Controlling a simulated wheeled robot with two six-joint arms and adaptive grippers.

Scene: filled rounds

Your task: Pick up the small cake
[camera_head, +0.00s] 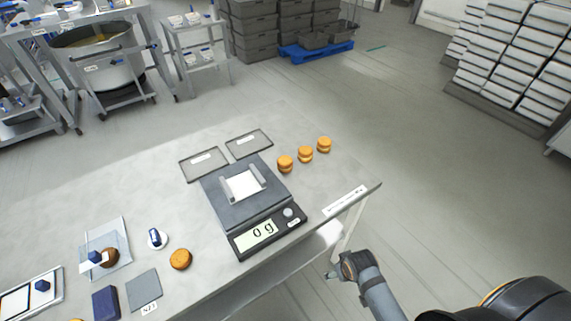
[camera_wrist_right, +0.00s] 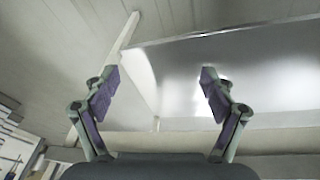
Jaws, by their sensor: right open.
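Three small round orange cakes with a pale filling stand in a row at the table's right back: the left one (camera_head: 285,164), the middle one (camera_head: 305,155) and the right one (camera_head: 324,144). A single flat orange round (camera_head: 180,259) lies left of the scale, near the front. A brown round (camera_head: 110,257) lies on a clear sheet at the left. I cannot tell which one is the small cake. My right gripper (camera_head: 333,275) is open and empty, off the table's front edge and apart from all cakes. In the right wrist view, its two fingers (camera_wrist_right: 158,92) are spread with nothing between them. My left gripper is out of view.
A black scale (camera_head: 223,195) reading 0 g, with a white holder (camera_head: 243,185) on its plate, stands mid-table. Two grey-rimmed trays (camera_head: 186,178) (camera_head: 268,148) lie behind it. A blue-and-white tool (camera_head: 157,240) and a dark blue block (camera_head: 105,303) lie at left front. Table space right of the scale is clear.

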